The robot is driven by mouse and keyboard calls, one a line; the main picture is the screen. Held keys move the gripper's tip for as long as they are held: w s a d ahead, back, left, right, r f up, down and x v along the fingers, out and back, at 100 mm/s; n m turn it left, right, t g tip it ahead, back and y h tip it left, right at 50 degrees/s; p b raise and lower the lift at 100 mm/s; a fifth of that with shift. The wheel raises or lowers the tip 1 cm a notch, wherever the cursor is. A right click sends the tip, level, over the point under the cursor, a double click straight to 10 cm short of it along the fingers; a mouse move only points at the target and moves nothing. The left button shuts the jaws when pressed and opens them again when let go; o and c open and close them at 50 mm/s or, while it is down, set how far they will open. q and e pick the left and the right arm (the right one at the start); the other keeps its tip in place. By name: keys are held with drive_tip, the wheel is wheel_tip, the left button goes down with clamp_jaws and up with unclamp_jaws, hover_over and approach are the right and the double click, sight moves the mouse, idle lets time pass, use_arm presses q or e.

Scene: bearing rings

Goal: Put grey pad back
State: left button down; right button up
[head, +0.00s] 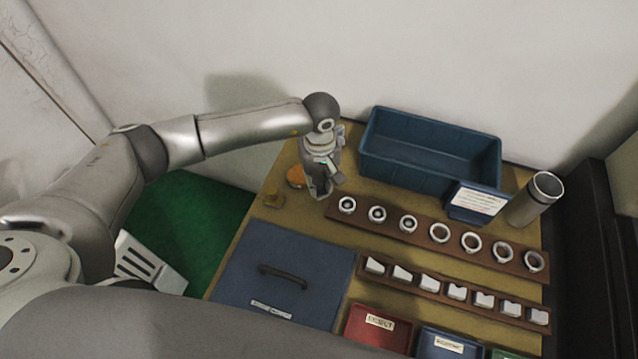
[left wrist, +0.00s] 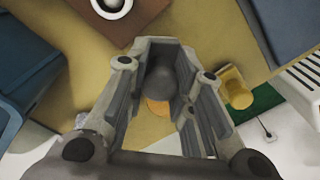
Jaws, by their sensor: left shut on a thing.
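My left gripper (head: 322,188) points down over the back left part of the table. In the left wrist view its fingers (left wrist: 165,65) are closed on a dark grey rounded thing, which I take for the grey pad (left wrist: 164,82). The fingers hide the pad in the head view. An orange disc (head: 296,176) lies on the table just left of the gripper. It also shows partly behind the pad in the left wrist view (left wrist: 157,107). My right gripper is not in view.
A yellow piece (head: 272,200) stands near the table's left edge. A brown rack with several rings (head: 408,224) begins right of the gripper. A blue bin (head: 430,150) stands behind, a metal cup (head: 537,198) at right.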

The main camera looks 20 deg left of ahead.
sight(319, 187)
use_arm(q)
drive_tip(key=shift+w+a+f, duration=0.1)
drive_tip(key=shift+w+f, duration=0.2)
drive_tip(key=shift+f, duration=0.1)
wheel_tip(319, 187, down, 2)
drive_tip(key=shift+f, duration=0.15)
drive_tip(key=shift+w+f, duration=0.15)
drive_tip(key=shift+f, duration=0.35)
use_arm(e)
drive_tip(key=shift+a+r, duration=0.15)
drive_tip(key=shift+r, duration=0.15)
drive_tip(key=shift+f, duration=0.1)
use_arm(q)
drive_tip(key=shift+f, duration=0.2)
drive_tip(key=c, duration=1.3)
unclamp_jaws()
drive_tip(key=shift+o, duration=0.2)
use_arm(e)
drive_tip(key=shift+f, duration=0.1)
use_arm(q)
drive_tip(key=shift+r, duration=0.1)
